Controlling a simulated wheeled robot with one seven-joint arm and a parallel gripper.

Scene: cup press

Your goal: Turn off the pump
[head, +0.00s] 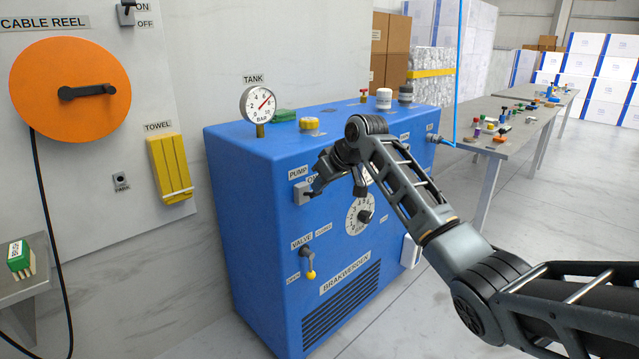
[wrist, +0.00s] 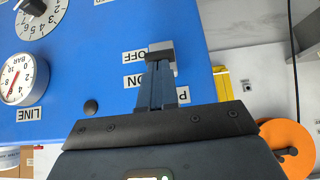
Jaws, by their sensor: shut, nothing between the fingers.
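The pump switch (head: 301,194) is a small grey box on the front of the blue machine (head: 245,200), below the PUMP label (head: 299,172). My gripper (head: 317,188) is right beside the switch, with its fingers pointing at it. In the wrist view the closed fingers (wrist: 160,88) reach toward the grey switch (wrist: 163,54), between the OFF label (wrist: 133,56) and the partly covered ON label (wrist: 134,79). The fingers hide part of the switch, so its lever position and any contact cannot be told. The gripper is shut and empty.
Below the switch is the valve (head: 308,262) with a yellow-tipped handle. A numbered dial (head: 361,216) lies to the right, behind my arm. The tank gauge (head: 258,104) stands on top. The orange cable reel (head: 70,88) and yellow towel (head: 170,168) are on the left wall.

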